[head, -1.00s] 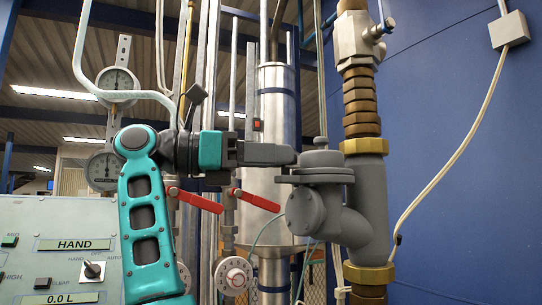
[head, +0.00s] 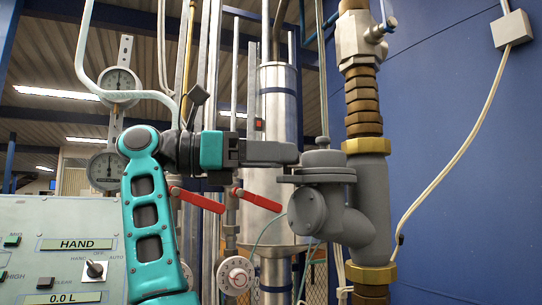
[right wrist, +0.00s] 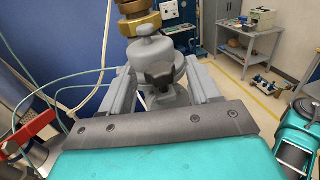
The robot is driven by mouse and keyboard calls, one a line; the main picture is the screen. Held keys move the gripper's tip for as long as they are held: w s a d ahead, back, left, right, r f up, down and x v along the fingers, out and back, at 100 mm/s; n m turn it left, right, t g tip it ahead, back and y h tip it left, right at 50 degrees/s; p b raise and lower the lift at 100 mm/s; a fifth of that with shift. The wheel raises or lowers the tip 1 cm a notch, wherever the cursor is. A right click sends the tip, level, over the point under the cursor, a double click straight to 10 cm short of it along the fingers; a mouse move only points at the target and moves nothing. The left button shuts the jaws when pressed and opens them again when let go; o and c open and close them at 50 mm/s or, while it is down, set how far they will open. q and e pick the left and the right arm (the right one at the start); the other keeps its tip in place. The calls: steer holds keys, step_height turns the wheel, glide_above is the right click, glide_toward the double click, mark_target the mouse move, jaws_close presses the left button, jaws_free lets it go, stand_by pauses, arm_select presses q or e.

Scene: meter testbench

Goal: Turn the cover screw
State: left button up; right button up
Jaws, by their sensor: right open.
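The grey meter body (head: 372,200) sits on the vertical pipe, with a flat round cover (head: 322,171) and a small knob (head: 322,143) on top. My right gripper (head: 290,156) points right at the cover's left side, level with its upper part. In the right wrist view my right gripper (right wrist: 163,85) is open, its two grey fingers on either side of the cover (right wrist: 152,52). A dark block (right wrist: 160,73) shows between the fingers, apart from both; I cannot tell whether it is the cover screw. My left gripper is not in view.
Red lever handles (head: 258,199) and a round white dial (head: 235,275) are below my right arm. A control panel (head: 60,225) stands at lower left. A workbench (right wrist: 250,38) stands farther back.

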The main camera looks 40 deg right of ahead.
steer(key=v, duration=0.7)
steer(key=shift+a, duration=0.25)
